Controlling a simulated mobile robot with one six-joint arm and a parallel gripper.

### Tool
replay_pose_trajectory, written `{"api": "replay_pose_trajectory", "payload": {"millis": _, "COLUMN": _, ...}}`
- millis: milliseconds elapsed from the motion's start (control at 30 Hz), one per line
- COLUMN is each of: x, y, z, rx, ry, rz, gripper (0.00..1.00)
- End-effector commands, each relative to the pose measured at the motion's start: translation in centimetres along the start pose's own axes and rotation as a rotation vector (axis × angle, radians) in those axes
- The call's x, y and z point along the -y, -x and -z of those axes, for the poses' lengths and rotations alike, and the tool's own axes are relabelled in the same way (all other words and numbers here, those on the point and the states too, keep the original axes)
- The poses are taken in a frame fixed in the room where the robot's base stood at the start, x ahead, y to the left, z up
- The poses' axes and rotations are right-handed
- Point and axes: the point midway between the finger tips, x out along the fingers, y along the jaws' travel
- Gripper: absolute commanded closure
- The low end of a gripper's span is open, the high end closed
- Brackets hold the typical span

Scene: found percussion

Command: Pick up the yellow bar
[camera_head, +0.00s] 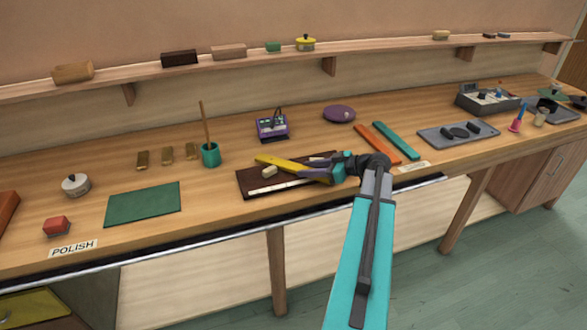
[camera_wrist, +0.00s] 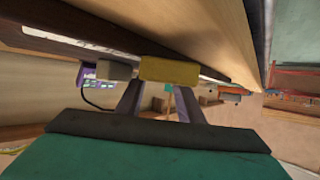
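The yellow bar (camera_head: 277,162) lies slanting over a dark brown tray (camera_head: 246,184) on the bench in the head view. My gripper (camera_head: 312,167) is at the bar's right part, with its purple fingers close to it. In the wrist view the bar's near end (camera_wrist: 169,71) shows just beyond the fingertips (camera_wrist: 160,88). The fingers stand apart with a gap between them. Their tips meet the bar's edge in the picture, and whether they touch it is unclear. A pale strip and a small beige block (camera_head: 270,172) also lie on the tray.
An orange bar (camera_head: 378,144) and a teal bar (camera_head: 397,140) lie to the right. A purple box (camera_head: 272,128) stands behind the tray, and a teal cup with a stick (camera_head: 210,154) stands to the left. The bench's front edge is close to the tray.

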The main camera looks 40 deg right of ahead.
Motion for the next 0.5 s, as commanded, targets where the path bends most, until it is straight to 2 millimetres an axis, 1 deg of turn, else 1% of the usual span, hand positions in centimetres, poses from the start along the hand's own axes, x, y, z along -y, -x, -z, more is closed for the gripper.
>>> {"api": "replay_pose_trajectory", "payload": {"millis": 33, "x": 0.0, "y": 0.01, "z": 0.0, "rx": 0.0, "ry": 0.0, "rz": 0.0, "gripper": 0.78}}
{"api": "replay_pose_trajectory", "payload": {"millis": 100, "x": 0.0, "y": 0.02, "z": 0.0, "rx": 0.0, "ry": 0.0, "rz": 0.0, "gripper": 0.9}}
{"api": "replay_pose_trajectory", "payload": {"millis": 167, "x": -0.01, "y": 0.03, "z": 0.04, "rx": -0.001, "ry": 0.0, "rz": 0.0, "gripper": 0.96}}
{"api": "replay_pose_trajectory", "payload": {"millis": 500, "x": -0.03, "y": 0.13, "z": 0.2, "rx": -0.001, "ry": 0.0, "rz": -0.001, "gripper": 0.96}}
